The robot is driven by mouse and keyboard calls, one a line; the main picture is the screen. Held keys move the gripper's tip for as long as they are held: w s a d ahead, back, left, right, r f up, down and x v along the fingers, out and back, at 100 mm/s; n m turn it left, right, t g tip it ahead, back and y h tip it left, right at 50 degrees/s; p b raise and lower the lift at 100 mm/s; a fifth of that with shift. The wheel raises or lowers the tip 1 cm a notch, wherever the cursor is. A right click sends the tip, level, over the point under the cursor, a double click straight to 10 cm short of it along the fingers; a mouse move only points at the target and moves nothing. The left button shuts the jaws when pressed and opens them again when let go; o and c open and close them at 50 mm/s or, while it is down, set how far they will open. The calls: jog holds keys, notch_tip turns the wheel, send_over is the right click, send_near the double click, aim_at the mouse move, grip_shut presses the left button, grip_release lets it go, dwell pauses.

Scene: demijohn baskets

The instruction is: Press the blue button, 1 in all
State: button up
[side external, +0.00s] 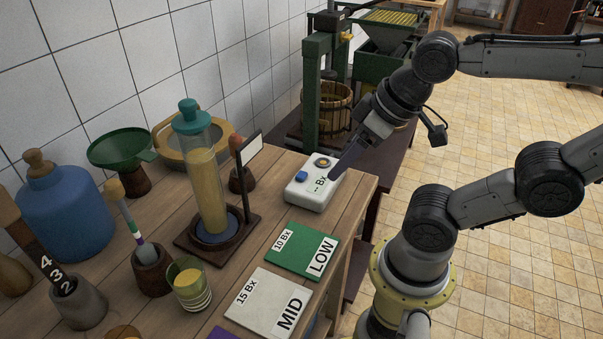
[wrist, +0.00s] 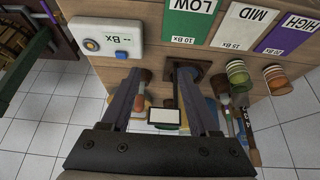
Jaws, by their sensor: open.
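The white meter box (side external: 312,197) stands near the table's right edge in the side external view, with a display reading "-- Bx". Its blue button (side external: 301,176) is on top, beside a round orange-centred knob (side external: 322,162). In the wrist view the box (wrist: 108,35) is at the upper left, with the blue button (wrist: 121,55) at its lower edge, clear of the fingers. My gripper (side external: 338,172) is close to the box's far right corner in the side view. In the wrist view my gripper (wrist: 163,72) is open and empty, with the button left of the fingertips.
Cards LOW (side external: 302,250) and MID (side external: 268,300) lie in front of the box. A tall cylinder (side external: 205,185) on a stand, a blue demijohn (side external: 65,205) and a green funnel (side external: 120,148) stand left. A press (side external: 318,90) is behind.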

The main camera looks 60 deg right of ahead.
grip_shut()
dwell(1.5)
